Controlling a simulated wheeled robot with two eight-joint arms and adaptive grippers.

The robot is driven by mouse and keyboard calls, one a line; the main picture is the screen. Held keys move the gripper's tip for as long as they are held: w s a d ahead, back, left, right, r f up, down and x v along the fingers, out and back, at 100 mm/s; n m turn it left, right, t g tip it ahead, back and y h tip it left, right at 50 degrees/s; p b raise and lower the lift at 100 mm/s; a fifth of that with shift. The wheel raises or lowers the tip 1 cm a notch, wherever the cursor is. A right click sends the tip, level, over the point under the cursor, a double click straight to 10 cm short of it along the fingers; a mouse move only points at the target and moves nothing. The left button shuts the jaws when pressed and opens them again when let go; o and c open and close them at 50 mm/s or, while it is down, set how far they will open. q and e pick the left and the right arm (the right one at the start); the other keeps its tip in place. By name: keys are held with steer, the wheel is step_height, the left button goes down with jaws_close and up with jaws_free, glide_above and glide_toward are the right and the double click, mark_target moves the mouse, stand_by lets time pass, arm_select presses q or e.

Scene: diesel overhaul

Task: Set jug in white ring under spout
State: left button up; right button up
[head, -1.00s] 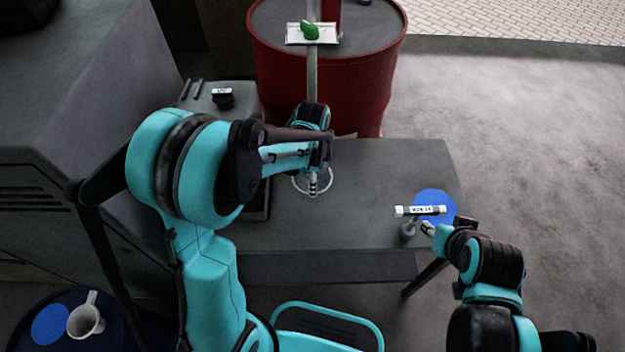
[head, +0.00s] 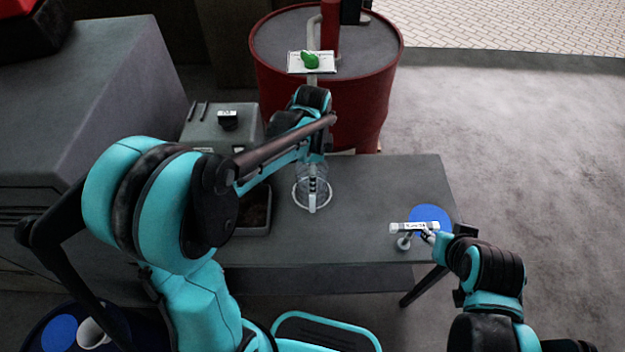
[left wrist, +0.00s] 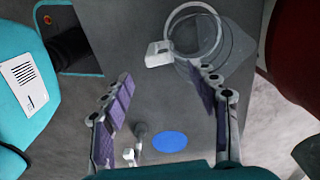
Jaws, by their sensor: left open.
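A clear jug (left wrist: 232,58) stands on the bench at the white ring (left wrist: 176,16), seen in the left wrist view; it looks upright, with its base overlapping the ring. A pale block, perhaps its handle, juts out on the left. In the head view the white ring (head: 296,199) lies below the spout pipe, and the see-through jug is partly hidden by my left gripper (head: 312,195). In the left wrist view my left gripper (left wrist: 165,105) is open, its padded fingers apart and nothing between them. My right gripper (head: 425,236) is by a white labelled tube (head: 402,227); its jaws are unclear.
The grey bench (head: 370,190) is mostly clear between the ring and the blue disc (head: 432,214). A red drum (head: 370,95) stands behind, with a green-handled valve (head: 310,61). A grey box (head: 205,130) is at left. A pale cup (head: 92,332) is at lower left.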

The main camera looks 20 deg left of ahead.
arm_select(q)
steer(key=shift+r, duration=0.5)
steer(key=s+a+r+n+t, duration=0.2)
steer(key=s+r+n+t, duration=0.1)
steer(key=s+n, duration=0.4)
steer(key=s+a+r+n+t, duration=0.1)
steer(key=s+r+n+t, duration=0.2)
steer(key=s+n, duration=0.4)
steer(key=shift+a+r+n+t, duration=0.25)
steer(key=shift+a+n+t, duration=0.15)
steer(key=shift+t, duration=0.2)
stand_by(0.9)
